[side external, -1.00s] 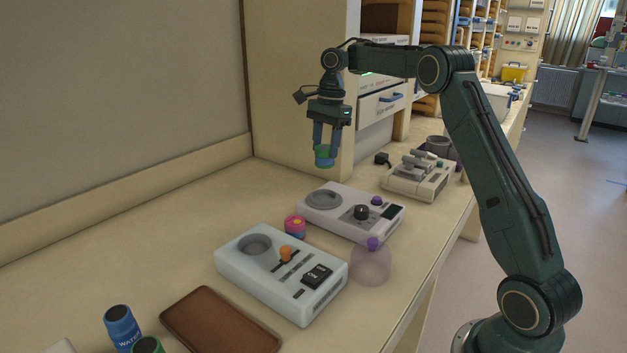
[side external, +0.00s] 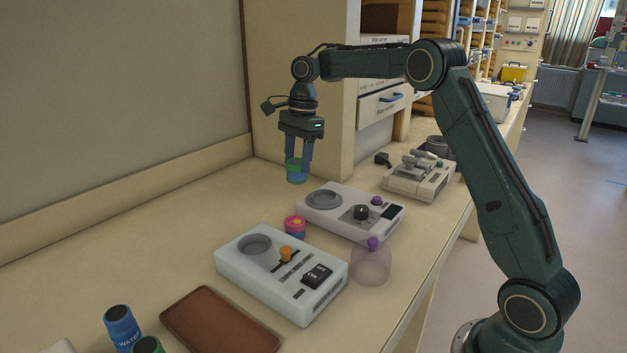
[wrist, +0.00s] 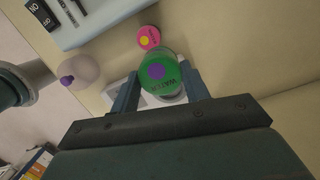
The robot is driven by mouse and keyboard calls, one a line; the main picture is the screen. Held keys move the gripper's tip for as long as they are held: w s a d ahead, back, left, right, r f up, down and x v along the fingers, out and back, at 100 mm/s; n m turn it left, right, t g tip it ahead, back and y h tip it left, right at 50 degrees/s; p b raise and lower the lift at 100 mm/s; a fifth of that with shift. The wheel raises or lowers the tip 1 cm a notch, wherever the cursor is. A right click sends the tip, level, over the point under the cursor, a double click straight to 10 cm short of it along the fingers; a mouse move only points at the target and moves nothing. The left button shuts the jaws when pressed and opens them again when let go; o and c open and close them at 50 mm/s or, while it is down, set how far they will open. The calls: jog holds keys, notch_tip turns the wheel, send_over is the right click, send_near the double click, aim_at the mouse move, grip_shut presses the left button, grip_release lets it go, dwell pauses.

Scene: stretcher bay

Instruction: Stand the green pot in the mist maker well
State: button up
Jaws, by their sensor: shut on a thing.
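In the wrist view the pot's green lid (wrist: 159,78) shows a purple dot and "WATER" lettering between the fingers. A pale device with an orange slider and black switch has a round dark well (side external: 255,244). A second pale device behind it has a round grey recess (side external: 323,199) and a black knob. I cannot read which one is the mist maker.
A pink-lidded pot (side external: 295,226) stands between the two devices. A translucent round vessel with a purple knob (side external: 371,263) is at their right. A brown tray (side external: 220,322) and a blue water pot (side external: 121,328) are in front. The bench at left is clear.

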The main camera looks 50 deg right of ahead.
jog(key=s+a+f, duration=0.1)
jog(key=a+f, duration=0.2)
jog(key=a, duration=1.4)
jog(key=shift+s, duration=0.25)
jog(key=shift+f, duration=0.15)
jog(key=shift+f, duration=2.8)
jog(key=shift+d+f, duration=0.1)
jog(key=shift+f, duration=0.55)
jog(key=o, duration=0.7)
jog(key=shift+r, duration=0.1)
notch_tip(320, 180, up, 11)
jog(key=d, duration=0.1)
jog(key=shift+s+d, duration=0.15)
